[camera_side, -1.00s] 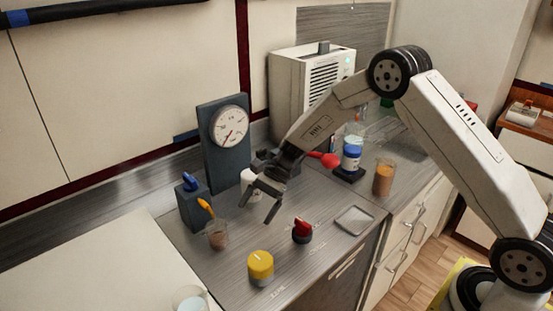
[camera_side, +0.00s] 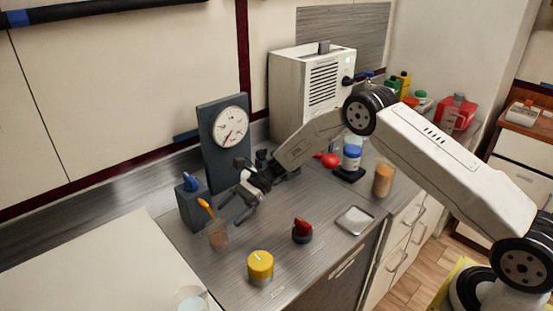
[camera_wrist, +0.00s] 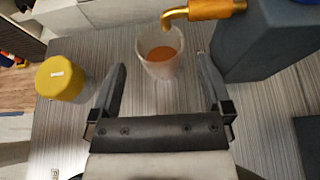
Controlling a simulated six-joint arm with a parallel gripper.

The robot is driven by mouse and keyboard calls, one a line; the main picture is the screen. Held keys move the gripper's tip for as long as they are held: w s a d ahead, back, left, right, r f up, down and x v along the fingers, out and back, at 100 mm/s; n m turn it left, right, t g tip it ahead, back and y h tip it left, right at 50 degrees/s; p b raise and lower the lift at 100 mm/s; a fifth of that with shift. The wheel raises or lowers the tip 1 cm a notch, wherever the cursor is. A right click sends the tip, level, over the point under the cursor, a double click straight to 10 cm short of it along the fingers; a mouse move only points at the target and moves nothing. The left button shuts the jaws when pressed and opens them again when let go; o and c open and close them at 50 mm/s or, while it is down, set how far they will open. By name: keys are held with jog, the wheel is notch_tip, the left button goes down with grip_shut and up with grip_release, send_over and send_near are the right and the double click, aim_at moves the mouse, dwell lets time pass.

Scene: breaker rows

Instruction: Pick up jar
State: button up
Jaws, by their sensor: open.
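A translucent cup-like jar (camera_side: 217,235) with orange-brown contents stands on the grey counter, below an orange spout (camera_side: 206,207). In the wrist view the jar (camera_wrist: 160,65) shows between the two fingers, with the spout (camera_wrist: 204,9) above its rim. My gripper (camera_side: 231,211) is open and empty, just up and to the right of the jar in the side view. The fingers (camera_wrist: 162,62) do not visibly touch it. Another brown-filled jar (camera_side: 383,181) and a blue-lidded white jar (camera_side: 351,157) on a black stand are farther right. I cannot tell which jar is meant.
The spout comes from a dark block (camera_side: 193,208) beside the jar. A dark gauge panel (camera_side: 228,155) stands behind. A flat silver plate (camera_side: 355,220) lies near the counter's front edge.

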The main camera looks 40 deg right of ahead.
aim_at(208, 234)
jog(key=shift+x, duration=2.85)
jog(key=shift+s, duration=0.1)
jog(key=c, duration=1.2)
jog(key=shift+r, duration=0.3)
jog(key=shift+c, duration=0.2)
jog(key=shift+r, duration=0.35)
jog(key=shift+d, duration=2.1)
notch_tip(208, 234, up, 13)
jog(key=shift+r, duration=0.2)
jog(key=shift+r, duration=0.15)
